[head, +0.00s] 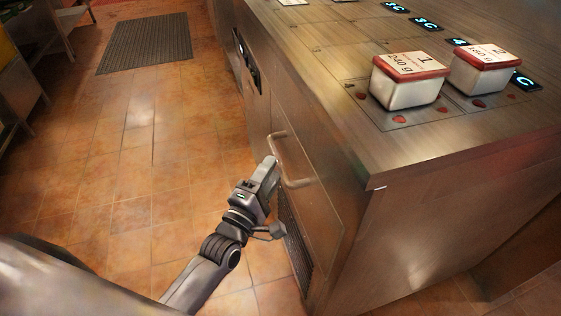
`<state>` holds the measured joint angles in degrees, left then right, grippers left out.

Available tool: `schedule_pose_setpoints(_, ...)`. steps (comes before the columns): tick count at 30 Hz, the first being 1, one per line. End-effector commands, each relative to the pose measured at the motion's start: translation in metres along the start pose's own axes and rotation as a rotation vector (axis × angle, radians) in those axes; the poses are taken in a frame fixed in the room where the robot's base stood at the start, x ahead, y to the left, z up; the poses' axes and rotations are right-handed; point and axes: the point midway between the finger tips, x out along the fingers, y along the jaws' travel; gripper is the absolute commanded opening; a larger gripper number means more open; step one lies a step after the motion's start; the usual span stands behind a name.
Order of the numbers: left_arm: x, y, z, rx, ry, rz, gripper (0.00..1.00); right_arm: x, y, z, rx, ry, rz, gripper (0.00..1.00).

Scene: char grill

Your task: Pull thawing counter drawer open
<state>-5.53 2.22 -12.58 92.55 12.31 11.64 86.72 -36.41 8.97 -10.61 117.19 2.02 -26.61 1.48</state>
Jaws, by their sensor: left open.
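The thawing counter (450,165) fills the right of the head view. Its drawer front (318,205) faces left and carries a bar handle (290,165). The drawer appears flush with the counter side. My left gripper (275,198) is open beside the handle, with one finger near the handle's upper part and the other lower, close to the drawer front. I cannot tell whether a finger touches the handle. My right gripper is not in view.
Two red-rimmed containers, one labelled 1 (408,82) and one labelled 2 (482,70), stand on the counter top. A vent grille (294,245) lies below the drawer. A dark mat (147,42) lies on the tiled floor. The floor left of the counter is clear.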

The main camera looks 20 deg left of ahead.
Motion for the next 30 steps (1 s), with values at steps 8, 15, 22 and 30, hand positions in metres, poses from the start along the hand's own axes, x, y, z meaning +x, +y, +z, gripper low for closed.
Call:
schedule_pose_setpoints(8, 0.036, -0.001, 0.0, 0.001, 0.0, 0.0, 0.44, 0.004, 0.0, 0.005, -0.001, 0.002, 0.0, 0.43)
schedule_pose_setpoints(15, 0.045, -0.001, 0.0, 0.003, 0.0, -0.003, 0.44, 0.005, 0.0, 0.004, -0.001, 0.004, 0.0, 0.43)
schedule_pose_setpoints(22, 0.044, -0.001, 0.0, 0.003, 0.0, -0.003, 0.34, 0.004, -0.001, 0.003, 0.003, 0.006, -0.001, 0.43)
schedule_pose_setpoints(30, 0.044, -0.001, 0.0, 0.003, 0.0, -0.003, 0.0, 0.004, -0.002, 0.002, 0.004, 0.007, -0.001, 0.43)
